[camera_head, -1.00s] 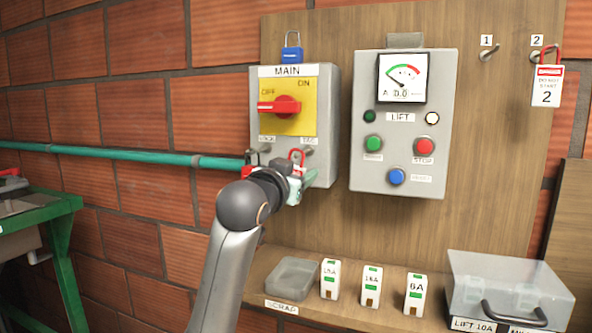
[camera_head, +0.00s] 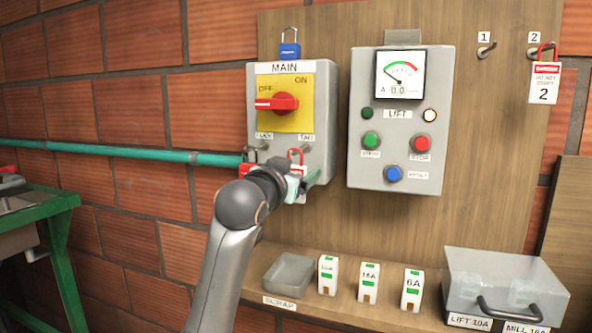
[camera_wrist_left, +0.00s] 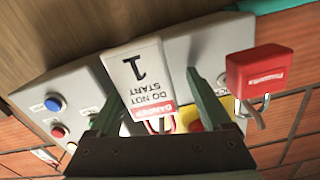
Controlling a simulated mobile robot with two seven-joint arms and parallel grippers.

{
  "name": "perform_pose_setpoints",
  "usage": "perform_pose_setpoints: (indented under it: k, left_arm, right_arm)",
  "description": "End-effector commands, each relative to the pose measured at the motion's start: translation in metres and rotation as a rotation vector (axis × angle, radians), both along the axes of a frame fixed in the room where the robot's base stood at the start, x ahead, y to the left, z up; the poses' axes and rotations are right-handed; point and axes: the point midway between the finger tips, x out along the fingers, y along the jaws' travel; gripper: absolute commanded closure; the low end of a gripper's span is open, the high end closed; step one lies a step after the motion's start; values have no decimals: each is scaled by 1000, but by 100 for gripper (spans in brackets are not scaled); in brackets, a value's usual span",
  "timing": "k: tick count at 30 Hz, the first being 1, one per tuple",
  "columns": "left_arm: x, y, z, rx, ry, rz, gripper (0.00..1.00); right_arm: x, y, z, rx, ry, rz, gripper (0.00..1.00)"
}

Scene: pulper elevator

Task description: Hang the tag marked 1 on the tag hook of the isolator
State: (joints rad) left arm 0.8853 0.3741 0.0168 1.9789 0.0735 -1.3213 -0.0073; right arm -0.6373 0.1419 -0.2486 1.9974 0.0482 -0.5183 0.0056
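The white tag marked 1 (camera_wrist_left: 140,75) has a red band and shows between the spread fingers of my left gripper (camera_wrist_left: 160,108) in the left wrist view. The fingers stand apart with a gap beside the tag. A red shackle (camera_head: 296,156) shows at the tag hook (camera_head: 306,150), under the TAG label. It looks to be on the hook, but the exact contact is too small to tell. My right gripper is not in view.
A red padlock (camera_wrist_left: 258,70) hangs beside the tag, close to the left gripper. The LIFT box (camera_head: 400,150) is to the right. Tag 2 (camera_head: 544,83) hangs on its peg; peg 1 (camera_head: 486,52) is empty. A shelf below holds fuses (camera_head: 369,283) and a clear box (camera_head: 505,280).

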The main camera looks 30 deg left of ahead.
Motion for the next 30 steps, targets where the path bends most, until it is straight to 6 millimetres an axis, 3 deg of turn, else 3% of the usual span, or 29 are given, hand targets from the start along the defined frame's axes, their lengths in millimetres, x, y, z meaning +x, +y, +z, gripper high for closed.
perform_pose_setpoints:
  k: [14,30]
  left_arm:
    - [-9,-2,0,0,-2,0,9]
    - [-103,-24,2,2,-3,0,9]
  right_arm:
    - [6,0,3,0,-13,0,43]
    - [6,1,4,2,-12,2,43]
